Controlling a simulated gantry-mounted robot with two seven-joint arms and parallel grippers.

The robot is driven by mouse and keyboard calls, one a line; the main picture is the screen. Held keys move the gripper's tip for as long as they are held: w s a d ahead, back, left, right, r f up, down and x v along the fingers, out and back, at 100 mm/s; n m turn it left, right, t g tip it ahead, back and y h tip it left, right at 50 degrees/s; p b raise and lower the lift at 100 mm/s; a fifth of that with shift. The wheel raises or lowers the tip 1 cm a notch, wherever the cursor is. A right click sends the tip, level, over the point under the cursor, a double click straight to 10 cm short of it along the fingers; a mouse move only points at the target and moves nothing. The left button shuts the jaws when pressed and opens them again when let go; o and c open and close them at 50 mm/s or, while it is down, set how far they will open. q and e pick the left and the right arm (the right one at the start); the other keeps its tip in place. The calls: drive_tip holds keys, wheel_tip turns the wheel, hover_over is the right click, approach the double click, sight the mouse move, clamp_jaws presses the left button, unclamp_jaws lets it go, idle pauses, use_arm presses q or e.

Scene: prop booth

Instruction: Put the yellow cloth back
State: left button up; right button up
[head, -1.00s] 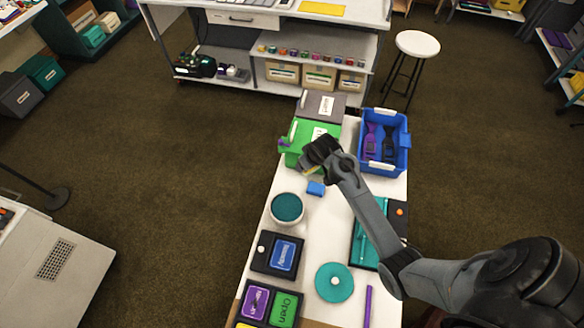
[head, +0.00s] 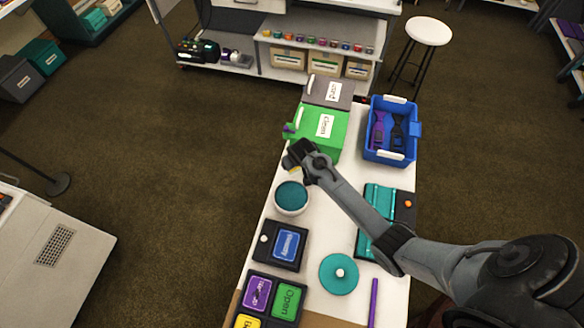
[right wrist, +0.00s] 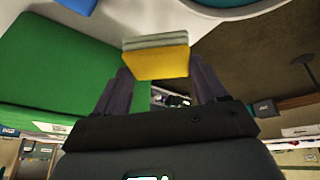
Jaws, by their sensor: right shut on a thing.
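My right gripper (head: 298,160) is over the near left corner area of the green bin, above the white table's left side. It is shut on a yellow folded piece with greyish layers along one edge (right wrist: 156,62), which I take to be the yellow cloth. In the right wrist view it sits between the two dark fingers. In the head view only a small bit of yellow shows at the fingertips. The green labelled bin (head: 322,128) is just beyond the gripper; it fills the left of the right wrist view (right wrist: 50,70). My left gripper is not in view.
A teal-topped round tub (head: 291,196) stands close below the gripper. A grey bin (head: 328,92) is behind the green one, a blue crate (head: 413,146) to the right. Label panels (head: 280,246) and a teal disc (head: 338,272) lie nearer. Bare floor is to the left.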

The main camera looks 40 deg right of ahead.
drive_tip(key=shift+w+a+f, duration=0.2)
drive_tip(key=shift+w+f, duration=0.1)
drive_tip(key=shift+f+b, duration=0.4)
drive_tip(key=shift+f, duration=1.55)
drive_tip(key=shift+f, duration=0.1)
drive_tip(key=o, duration=1.4)
